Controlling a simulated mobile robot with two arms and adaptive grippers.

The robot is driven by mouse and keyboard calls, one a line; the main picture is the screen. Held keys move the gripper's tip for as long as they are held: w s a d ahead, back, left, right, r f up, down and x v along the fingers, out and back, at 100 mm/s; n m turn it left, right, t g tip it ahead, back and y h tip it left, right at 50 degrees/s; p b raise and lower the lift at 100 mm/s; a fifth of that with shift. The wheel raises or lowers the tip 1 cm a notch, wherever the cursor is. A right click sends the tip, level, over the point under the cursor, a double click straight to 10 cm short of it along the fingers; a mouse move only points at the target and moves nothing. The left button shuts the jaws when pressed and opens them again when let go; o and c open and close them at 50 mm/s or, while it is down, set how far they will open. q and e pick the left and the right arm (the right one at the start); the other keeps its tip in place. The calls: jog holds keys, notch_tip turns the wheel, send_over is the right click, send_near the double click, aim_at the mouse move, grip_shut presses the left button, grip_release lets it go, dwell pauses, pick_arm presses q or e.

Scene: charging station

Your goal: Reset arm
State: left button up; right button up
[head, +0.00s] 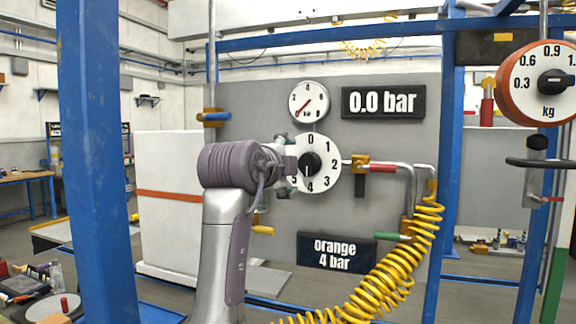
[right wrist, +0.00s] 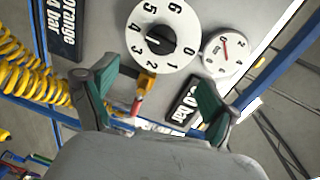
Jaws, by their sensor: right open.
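The white regulator dial (head: 325,176) with its black knob (head: 310,164) is on the grey panel. In the right wrist view the knob (right wrist: 163,40) has its white mark near 4. My right gripper (head: 287,165) is in front of the dial's left part, partly hidden by its own wrist. In the right wrist view my right gripper (right wrist: 160,80) has its green-padded fingers wide apart with nothing between them, and the knob stands beyond them. My left gripper is not in view.
Above the dial are a small gauge (head: 309,101), needle near 0, and a "0.0 bar" display (head: 383,102). Below is an "orange 4 bar" sign (head: 337,253). A yellow coiled hose (head: 395,270), blue posts (head: 88,160) and a hanging kg scale (head: 540,85) stand around the panel.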

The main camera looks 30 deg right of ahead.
jog(key=shift+w+a+f, duration=0.1)
jog(key=shift+a, duration=0.2)
